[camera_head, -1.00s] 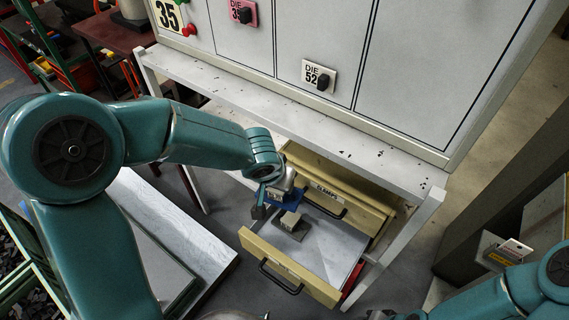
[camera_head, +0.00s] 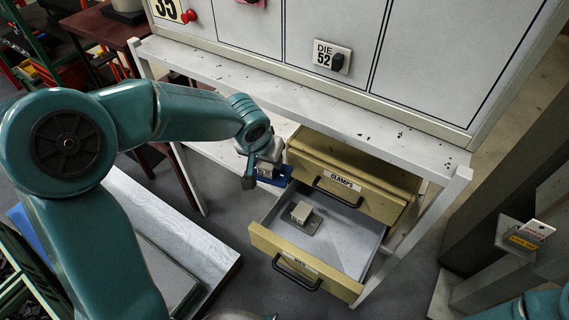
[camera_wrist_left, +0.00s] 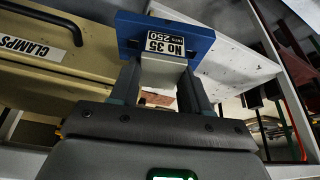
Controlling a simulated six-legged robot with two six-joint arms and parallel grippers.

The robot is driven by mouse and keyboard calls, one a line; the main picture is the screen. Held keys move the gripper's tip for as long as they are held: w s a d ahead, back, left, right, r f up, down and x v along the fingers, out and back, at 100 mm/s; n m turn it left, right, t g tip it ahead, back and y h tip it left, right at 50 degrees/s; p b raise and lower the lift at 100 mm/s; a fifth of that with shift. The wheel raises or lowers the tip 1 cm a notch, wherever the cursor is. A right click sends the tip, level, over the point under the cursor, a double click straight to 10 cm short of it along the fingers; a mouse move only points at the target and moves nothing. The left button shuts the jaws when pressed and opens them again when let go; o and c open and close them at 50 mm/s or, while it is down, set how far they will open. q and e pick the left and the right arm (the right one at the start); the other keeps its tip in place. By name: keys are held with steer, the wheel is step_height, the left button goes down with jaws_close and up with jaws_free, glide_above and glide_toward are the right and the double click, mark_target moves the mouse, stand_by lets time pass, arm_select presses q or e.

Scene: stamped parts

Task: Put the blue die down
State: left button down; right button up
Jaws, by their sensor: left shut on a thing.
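The blue die (camera_head: 276,180) is a flat blue block with a pale block on it. In the left wrist view the blue die (camera_wrist_left: 135,28) carries a label reading "No 35" and "250". My left gripper (camera_head: 258,164) is shut on its pale block and holds it just left of the drawer unit. The left gripper (camera_wrist_left: 162,85) also shows in the wrist view, with a finger on each side of the pale block. I cannot tell whether the die touches anything below. My right gripper is out of view.
The lower drawer (camera_head: 378,232) is pulled out, with a grey die (camera_head: 313,222) inside. Above it is a drawer labelled "CLAMPS" (camera_head: 340,180). The white bench top (camera_head: 300,107) overhangs the drawers. A pale lower shelf (camera_head: 215,153) lies left of them. The drawer's right part is bare.

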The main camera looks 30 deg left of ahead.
arm_select(q)
steer(key=a+f+n+b, duration=0.1)
steer(key=a+f+b, duration=0.2)
steer(key=f+b, duration=0.4)
steer(key=a+f+n+b, duration=0.1)
steer(key=a+f+b, duration=0.35)
steer(key=f, duration=0.55)
steer(key=shift+y, duration=0.4)
steer(key=w+a+p, duration=0.1)
steer(key=w, duration=0.3)
steer(key=w+a+p, duration=0.1)
steer(key=w, duration=0.4)
steer(key=w+a+p, duration=0.1)
steer(key=w+p, duration=0.1)
steer(key=w, duration=0.3)
steer(key=shift+a+r, duration=0.15)
steer(key=shift+a, duration=0.25)
steer(key=w, duration=0.1)
steer(key=w+a, duration=0.1)
steer(key=w, duration=0.1)
steer(key=shift+p, duration=0.4)
steer(key=shift+s+f, duration=0.2)
steer(key=shift+f, duration=0.55)
steer(key=shift+f, duration=0.25)
steer(key=c, duration=0.5)
jaws_free()
steer(key=shift+s+d, duration=0.1)
steer(key=shift+d, duration=0.05)
